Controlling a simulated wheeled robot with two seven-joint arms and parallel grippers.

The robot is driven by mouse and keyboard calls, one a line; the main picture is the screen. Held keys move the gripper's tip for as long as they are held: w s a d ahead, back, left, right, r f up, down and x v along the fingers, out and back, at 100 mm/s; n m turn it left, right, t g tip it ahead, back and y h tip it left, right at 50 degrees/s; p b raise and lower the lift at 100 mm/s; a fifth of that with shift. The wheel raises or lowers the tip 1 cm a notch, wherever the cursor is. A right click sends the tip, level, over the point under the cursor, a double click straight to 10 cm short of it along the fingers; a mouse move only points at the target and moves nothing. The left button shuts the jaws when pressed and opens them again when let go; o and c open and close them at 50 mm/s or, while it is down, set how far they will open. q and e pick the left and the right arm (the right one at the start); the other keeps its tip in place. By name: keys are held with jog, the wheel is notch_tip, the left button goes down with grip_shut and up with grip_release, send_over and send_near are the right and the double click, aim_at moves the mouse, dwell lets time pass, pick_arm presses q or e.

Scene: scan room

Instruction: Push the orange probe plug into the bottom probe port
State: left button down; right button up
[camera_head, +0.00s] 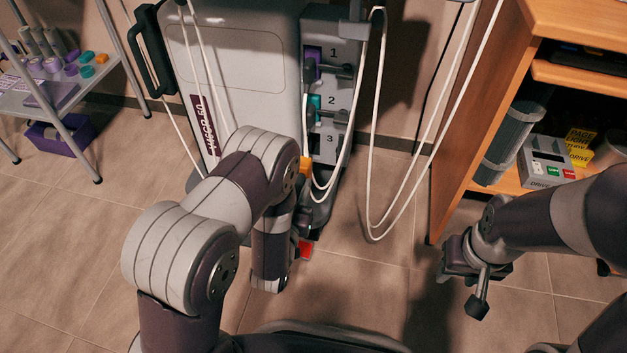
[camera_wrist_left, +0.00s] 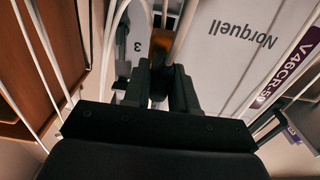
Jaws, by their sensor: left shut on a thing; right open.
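The orange probe plug (camera_head: 306,164) shows just past my left wrist, in front of the scanner's port panel (camera_head: 345,60). In the left wrist view my left gripper (camera_wrist_left: 161,75) is shut on the orange plug (camera_wrist_left: 162,42), which is dark and partly shaded. The bottom probe port (camera_head: 324,149), marked 3, is close to the plug and partly hidden; I cannot tell whether they touch. A purple plug (camera_head: 313,67) sits at port 1 and a teal plug (camera_head: 315,104) at port 2.
White cables (camera_head: 374,120) hang in loops beside the panel. A wooden shelf unit (camera_head: 468,110) stands at the right with a grey box (camera_head: 545,165) on it. A cart (camera_head: 60,100) holding colored items is at the left. The floor between scanner and shelf is clear.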

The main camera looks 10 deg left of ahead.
aim_at(303, 174)
pick_arm(q)
jog(key=shift+w+b, duration=0.3)
jog(key=shift+w, duration=1.85)
jog(key=shift+r+p, duration=0.1)
jog(key=shift+p, duration=0.25)
jog(key=shift+w+d, duration=0.1)
jog(key=shift+w, duration=1.8)
dwell(3.6)
